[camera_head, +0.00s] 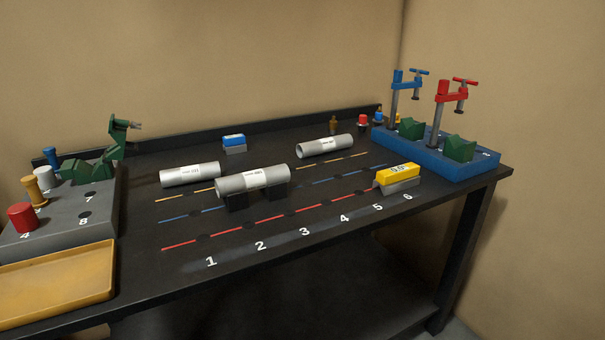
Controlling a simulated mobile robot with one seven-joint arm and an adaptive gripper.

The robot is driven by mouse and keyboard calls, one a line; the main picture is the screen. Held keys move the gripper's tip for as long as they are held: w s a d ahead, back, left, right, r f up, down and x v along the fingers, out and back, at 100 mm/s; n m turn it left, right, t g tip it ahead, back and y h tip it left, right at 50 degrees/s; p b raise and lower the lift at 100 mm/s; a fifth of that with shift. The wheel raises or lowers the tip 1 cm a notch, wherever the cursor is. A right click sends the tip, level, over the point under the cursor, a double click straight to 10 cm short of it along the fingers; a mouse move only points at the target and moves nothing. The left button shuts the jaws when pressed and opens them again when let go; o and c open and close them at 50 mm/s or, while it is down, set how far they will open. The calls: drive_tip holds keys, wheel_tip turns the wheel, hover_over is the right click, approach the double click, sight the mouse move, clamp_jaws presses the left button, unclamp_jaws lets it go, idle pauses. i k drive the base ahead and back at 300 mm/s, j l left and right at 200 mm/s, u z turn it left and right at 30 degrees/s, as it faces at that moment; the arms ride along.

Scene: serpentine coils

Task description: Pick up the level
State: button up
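A yellow block on a grey base (398,178), which looks like a digital level, sits near the right front of the black table, by the number 5 and 6 marks. Its face carries a dark reading too small to read surely. A similar blue block on a grey base (234,143) sits at the back of the table; I cannot tell whether it is a level too. My gripper is not in view.
Grey pipes lie on the table (300,264): one at left (190,174), one on black supports (253,181), one at back (324,146). A blue clamp base (437,163) stands behind the yellow block. A grey block (60,218) and yellow tray (55,292) are at left.

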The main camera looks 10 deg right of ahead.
sight(396, 179)
drive_tip(key=z, duration=1.55)
drive_tip(key=j+z, duration=0.7)
drive_tip(key=j, duration=1)
